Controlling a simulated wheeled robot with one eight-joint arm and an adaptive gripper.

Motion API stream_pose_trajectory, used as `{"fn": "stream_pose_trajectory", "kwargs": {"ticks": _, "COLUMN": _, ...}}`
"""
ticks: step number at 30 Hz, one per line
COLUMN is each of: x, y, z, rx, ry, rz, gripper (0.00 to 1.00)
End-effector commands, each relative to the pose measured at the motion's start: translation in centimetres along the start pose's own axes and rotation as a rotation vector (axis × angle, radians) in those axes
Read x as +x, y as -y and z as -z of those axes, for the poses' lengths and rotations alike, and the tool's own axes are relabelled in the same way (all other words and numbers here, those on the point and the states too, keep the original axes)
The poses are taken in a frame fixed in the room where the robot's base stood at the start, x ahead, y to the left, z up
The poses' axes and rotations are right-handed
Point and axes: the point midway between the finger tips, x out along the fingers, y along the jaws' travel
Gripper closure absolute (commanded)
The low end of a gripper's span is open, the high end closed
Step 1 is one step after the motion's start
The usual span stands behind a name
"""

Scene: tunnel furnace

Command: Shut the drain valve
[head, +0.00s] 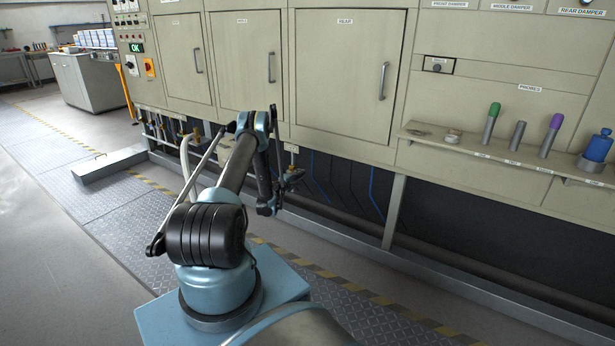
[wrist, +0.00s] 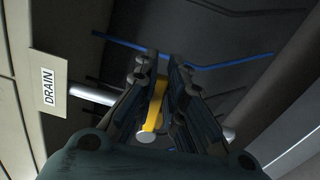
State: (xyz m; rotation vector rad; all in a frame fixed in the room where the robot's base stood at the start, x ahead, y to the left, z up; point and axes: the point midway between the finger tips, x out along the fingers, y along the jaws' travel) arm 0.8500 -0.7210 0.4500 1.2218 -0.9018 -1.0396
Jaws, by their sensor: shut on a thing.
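The drain valve's yellow lever (wrist: 153,118) shows in the wrist view between the two fingers of my gripper (wrist: 160,95). The fingers are shut on it. A silver pipe (wrist: 92,95) comes out beside the DRAIN label (wrist: 47,88) and passes behind the fingers. In the picture the lever lies roughly crosswise to this pipe. The fingers hide much of the valve body. In the head view my gripper (head: 290,178) is low at the furnace front, just under a small white label (head: 291,148). The valve itself cannot be made out there.
Other yellow-handled valves (head: 196,133) stand along the furnace's lower front, left of my arm. A steel post (head: 394,212) and a long low pipe (head: 345,215) are to the right. A shelf (head: 515,155) holds several probes. The striped floor beside the furnace is clear.

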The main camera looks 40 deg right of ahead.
Motion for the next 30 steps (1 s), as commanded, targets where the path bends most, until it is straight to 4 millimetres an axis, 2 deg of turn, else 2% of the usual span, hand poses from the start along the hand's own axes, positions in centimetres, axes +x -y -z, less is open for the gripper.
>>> {"fn": "stream_pose_trajectory", "kwargs": {"ticks": 6, "x": -0.7, "y": 0.0, "z": 0.8, "rx": 0.018, "ry": -0.008, "rz": 0.001, "gripper": 1.00}}
{"fn": "stream_pose_trajectory", "kwargs": {"ticks": 17, "x": -0.9, "y": 0.0, "z": 1.0, "rx": 0.020, "ry": -0.008, "rz": 0.001, "gripper": 1.00}}
{"fn": "stream_pose_trajectory", "kwargs": {"ticks": 18, "x": -0.9, "y": 0.0, "z": 1.0, "rx": 0.020, "ry": -0.008, "rz": 0.001, "gripper": 0.80}}
{"fn": "stream_pose_trajectory", "kwargs": {"ticks": 20, "x": -1.0, "y": 0.0, "z": 1.1, "rx": 0.020, "ry": -0.010, "rz": 0.000, "gripper": 0.68}}
{"fn": "stream_pose_trajectory", "kwargs": {"ticks": 30, "x": -1.1, "y": -0.2, "z": 1.5, "rx": 0.020, "ry": -0.017, "rz": -0.001, "gripper": 0.68}}
